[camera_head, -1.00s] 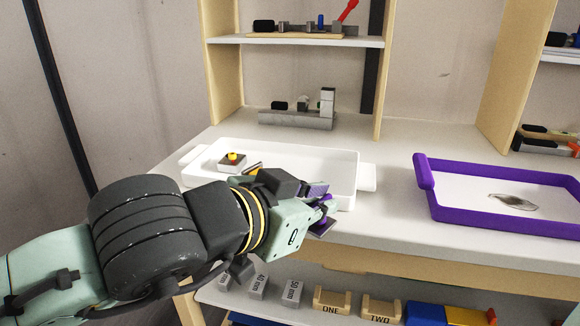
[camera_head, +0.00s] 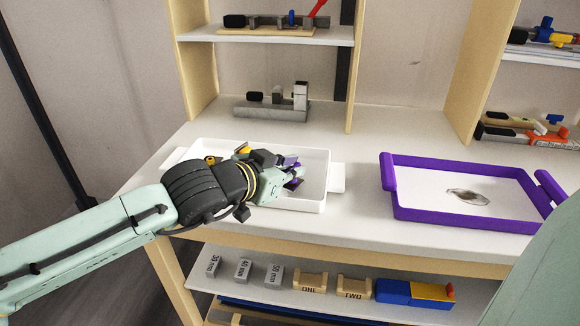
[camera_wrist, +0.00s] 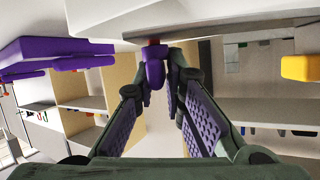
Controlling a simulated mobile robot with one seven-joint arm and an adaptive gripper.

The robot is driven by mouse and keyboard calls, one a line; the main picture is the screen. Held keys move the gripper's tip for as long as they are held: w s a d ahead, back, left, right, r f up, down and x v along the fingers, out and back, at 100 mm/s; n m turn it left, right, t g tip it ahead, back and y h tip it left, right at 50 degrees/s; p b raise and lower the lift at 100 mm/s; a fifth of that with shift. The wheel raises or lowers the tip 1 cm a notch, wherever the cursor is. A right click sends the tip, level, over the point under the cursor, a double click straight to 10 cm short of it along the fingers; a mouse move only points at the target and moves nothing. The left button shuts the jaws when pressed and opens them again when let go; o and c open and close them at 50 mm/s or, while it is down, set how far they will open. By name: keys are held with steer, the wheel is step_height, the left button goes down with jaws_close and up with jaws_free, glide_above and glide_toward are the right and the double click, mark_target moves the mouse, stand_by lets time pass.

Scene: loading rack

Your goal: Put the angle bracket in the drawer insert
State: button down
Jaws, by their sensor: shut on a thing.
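My gripper (camera_wrist: 162,70) is shut on a small purple piece (camera_wrist: 155,72), probably the angle bracket, though its shape is partly hidden by the fingers. In the head view my gripper (camera_head: 292,178) is over the right part of a white tray (camera_head: 318,190) with purple showing at its tips. I cannot tell whether the held piece touches the tray. No thing is clearly recognisable as the drawer insert; a blue and yellow box (camera_head: 395,291) sits on the shelf below the table.
A purple-rimmed tray (camera_head: 440,218) with a grey thing (camera_head: 467,196) stands to the right. Wooden uprights (camera_head: 352,80) and shelves rise behind. Marked grey blocks (camera_head: 243,269) and wooden blocks (camera_head: 310,283) line the lower shelf. Table between the trays is clear.

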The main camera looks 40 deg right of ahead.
steer(key=shift+w+d, duration=0.55)
steer(key=shift+w, duration=0.2)
steer(key=shift+f, duration=1.8)
steer(key=shift+f, duration=0.15)
steer(key=c, duration=1.7)
jaws_free()
steer(key=shift+o, duration=0.2)
steer(key=shift+a+r, duration=0.25)
steer(key=p+v, duration=0.1)
steer(key=v, duration=1)
steer(key=shift+a, duration=0.25)
